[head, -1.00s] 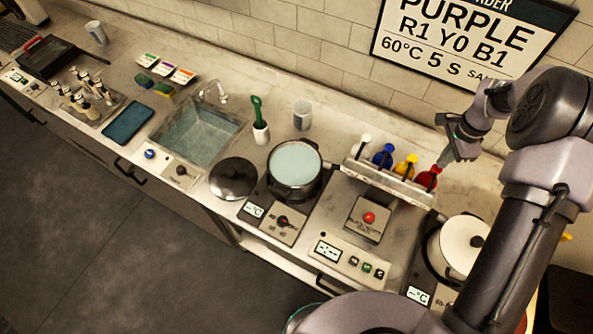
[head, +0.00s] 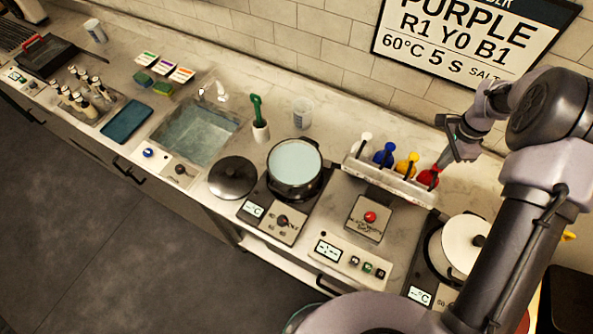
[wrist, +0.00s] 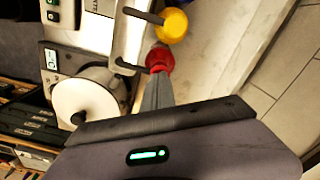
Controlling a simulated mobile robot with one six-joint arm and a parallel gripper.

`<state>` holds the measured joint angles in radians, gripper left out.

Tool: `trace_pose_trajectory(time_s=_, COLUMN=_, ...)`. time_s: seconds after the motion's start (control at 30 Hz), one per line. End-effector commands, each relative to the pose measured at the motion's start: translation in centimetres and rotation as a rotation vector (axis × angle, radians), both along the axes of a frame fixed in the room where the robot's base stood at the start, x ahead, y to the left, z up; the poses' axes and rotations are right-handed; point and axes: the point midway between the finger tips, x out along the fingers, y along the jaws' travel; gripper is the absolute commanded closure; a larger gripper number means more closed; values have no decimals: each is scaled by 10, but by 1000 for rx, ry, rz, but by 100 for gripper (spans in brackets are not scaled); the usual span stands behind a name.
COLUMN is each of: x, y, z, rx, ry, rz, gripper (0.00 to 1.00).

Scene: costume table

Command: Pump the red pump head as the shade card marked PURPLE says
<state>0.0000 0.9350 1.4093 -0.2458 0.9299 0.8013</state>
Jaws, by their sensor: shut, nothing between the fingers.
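The red pump head (head: 428,177) is the rightmost of several pump heads on a pale rack (head: 392,183), beside the yellow one (head: 405,165). My gripper (head: 440,165) is shut and empty, its fingertips at the top of the red pump head. The wrist view shows the fingertips (wrist: 157,78) over the red pump head (wrist: 158,58), partly covering it; whether they touch cannot be told.
Blue (head: 384,154) and white pump heads stand farther left on the rack. The tiled wall rises close behind.

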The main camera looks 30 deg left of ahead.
Motion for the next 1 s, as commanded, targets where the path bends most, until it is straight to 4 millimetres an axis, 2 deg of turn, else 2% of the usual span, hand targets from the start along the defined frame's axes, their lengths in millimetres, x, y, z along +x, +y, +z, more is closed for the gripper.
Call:
trace_pose_trajectory(time_s=0.5, x=0, y=0, z=-20, rx=0, ry=1, rz=0, gripper=100)
trace_pose_trajectory(time_s=0.77, x=-1, y=0, z=-18, rx=0, ry=2, rz=0, gripper=100)
trace_pose_trajectory(time_s=1.0, x=0, y=0, z=0, rx=-1, ry=1, rz=0, gripper=100)
